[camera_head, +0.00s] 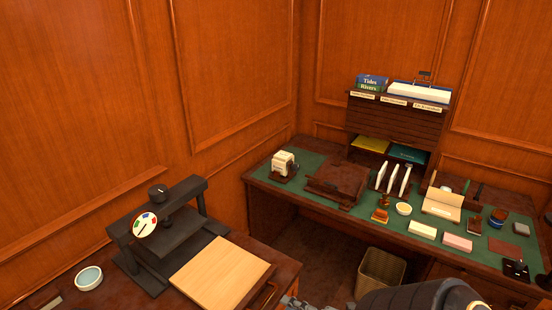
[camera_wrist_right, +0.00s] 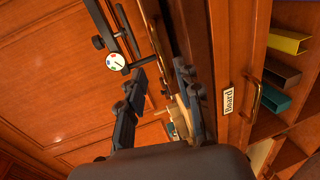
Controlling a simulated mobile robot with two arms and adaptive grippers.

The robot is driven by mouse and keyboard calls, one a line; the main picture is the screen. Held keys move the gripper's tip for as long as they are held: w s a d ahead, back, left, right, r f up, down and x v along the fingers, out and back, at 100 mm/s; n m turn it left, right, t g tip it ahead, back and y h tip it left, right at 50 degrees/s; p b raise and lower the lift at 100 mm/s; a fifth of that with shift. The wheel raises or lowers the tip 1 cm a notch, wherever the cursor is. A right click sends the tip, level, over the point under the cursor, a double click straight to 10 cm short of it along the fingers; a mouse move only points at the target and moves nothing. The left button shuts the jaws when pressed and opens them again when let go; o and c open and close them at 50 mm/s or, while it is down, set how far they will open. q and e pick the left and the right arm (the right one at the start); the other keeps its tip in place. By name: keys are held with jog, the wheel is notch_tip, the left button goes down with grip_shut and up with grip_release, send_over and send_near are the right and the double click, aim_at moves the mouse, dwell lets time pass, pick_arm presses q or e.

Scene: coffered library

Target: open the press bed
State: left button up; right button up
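The press (camera_head: 165,230) stands on the left table in the head view, a black frame with a round dial (camera_head: 145,225) and a top knob. A pale wooden board (camera_head: 220,270) lies flat in front of the frame, with a brown handle (camera_head: 266,294) at its front edge; I take this part as the press bed. My right gripper (camera_head: 291,301) shows at the bottom edge, close to that handle. In the right wrist view my right gripper (camera_wrist_right: 160,76) has its fingers apart; I see nothing clamped, and contact with the handle is unclear. My left gripper is out of view.
A drawer front labelled "Board" with a brass handle (camera_wrist_right: 256,92) is close to the right gripper. A small bowl (camera_head: 89,278) sits left of the press. The green-topped desk (camera_head: 300,190) holds stationery; a wicker basket (camera_head: 380,271) stands below it.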

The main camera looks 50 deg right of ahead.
jog(key=shift+v, duration=1.9)
